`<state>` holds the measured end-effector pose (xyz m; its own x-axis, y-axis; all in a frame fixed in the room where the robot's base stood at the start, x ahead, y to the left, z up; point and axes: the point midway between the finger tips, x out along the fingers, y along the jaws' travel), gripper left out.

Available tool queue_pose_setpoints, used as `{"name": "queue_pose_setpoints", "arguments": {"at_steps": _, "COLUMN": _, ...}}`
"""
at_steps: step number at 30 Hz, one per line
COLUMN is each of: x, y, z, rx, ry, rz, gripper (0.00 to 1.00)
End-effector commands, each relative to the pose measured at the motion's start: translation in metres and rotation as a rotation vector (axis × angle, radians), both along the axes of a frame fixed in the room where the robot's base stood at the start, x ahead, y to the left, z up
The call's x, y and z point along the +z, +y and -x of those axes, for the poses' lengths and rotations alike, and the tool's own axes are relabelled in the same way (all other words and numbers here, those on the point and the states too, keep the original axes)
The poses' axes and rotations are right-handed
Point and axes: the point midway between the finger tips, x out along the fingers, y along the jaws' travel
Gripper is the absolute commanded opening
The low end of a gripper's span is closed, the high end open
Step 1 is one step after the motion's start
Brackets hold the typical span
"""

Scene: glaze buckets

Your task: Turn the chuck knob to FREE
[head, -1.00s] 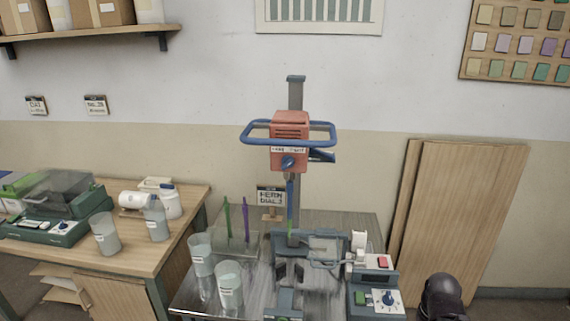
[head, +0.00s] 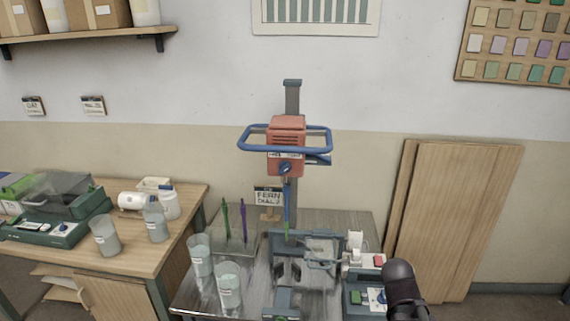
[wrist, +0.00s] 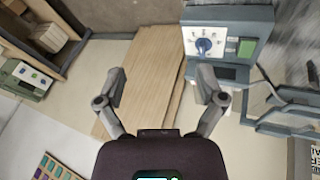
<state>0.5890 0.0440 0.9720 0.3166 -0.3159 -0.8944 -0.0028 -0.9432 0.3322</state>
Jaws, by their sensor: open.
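A red mixer head (head: 287,143) with a blue loop handle (head: 325,142) sits high on a grey column. A blue knob (head: 285,169) is on its lower front, below a white label too small to read. A second blue knob (wrist: 204,46) sits on a white dial plate of a green-grey control box (wrist: 231,30), in the wrist view; in the head view my arm partly covers that box. My gripper (wrist: 160,88) is open and empty, its fingers wide apart over the leaning boards, with the control box beyond the right finger. Its fingers do not show in the head view.
Clear cups (head: 229,284) stand on the metal table left of the mixer. A sign (head: 268,196) and green and purple sticks stand behind them. A wooden bench (head: 140,262) with a scale and bottles is at left. Boards (head: 455,220) lean on the wall at right.

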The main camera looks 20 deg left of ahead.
Motion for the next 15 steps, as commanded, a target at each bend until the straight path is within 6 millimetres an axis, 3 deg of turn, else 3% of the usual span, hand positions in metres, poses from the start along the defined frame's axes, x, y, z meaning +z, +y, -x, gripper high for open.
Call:
{"name": "queue_pose_setpoints", "arguments": {"at_steps": 1, "x": 0.016, "y": 0.011, "z": -0.006, "rx": 0.022, "ry": -0.045, "rz": 0.033, "gripper": 0.89}}
{"name": "queue_pose_setpoints", "arguments": {"at_steps": 8, "x": 0.069, "y": 0.059, "z": -0.032, "rx": 0.129, "ry": -0.279, "rz": 0.167, "gripper": 0.89}}
{"name": "queue_pose_setpoints", "arguments": {"at_steps": 15, "x": 0.132, "y": 0.127, "z": -0.047, "rx": 0.285, "ry": -0.533, "rz": 0.253, "gripper": 0.89}}
